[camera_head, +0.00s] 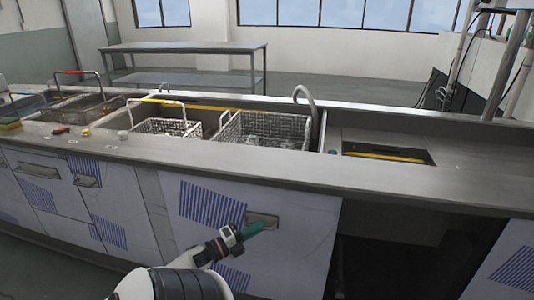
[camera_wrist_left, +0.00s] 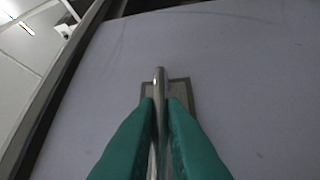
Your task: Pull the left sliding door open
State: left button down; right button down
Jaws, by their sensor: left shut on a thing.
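The sliding door (camera_head: 305,225) is a pale panel with blue stripe patches under the counter, just left of a dark open bay (camera_head: 385,262). It fills most of the left wrist view (camera_wrist_left: 245,75). Its metal handle (camera_head: 266,219) is near the top middle of the panel. My left gripper (camera_head: 258,227) reaches it from below left. In the left wrist view, its green fingers (camera_wrist_left: 160,112) are shut on the handle bar (camera_wrist_left: 160,76), one on each side. The fingers hide the lower part of the bar. My right gripper is in neither view.
The steel counter (camera_head: 250,163) overhangs the doors. Wire baskets (camera_head: 265,130) stand in the tank sinks above. More striped cabinet doors (camera_head: 110,200) with handles are at the left, and another panel (camera_head: 505,262) is at the far right.

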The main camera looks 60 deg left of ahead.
pick_arm(q)
jog(key=shift+s+a, duration=0.1)
jog(key=c, duration=1.5)
grip_release()
jog(key=s+f, duration=0.1)
jog(key=s, duration=1.1)
jog(key=shift+d+f, duration=0.3)
jog(key=shift+d, duration=0.1)
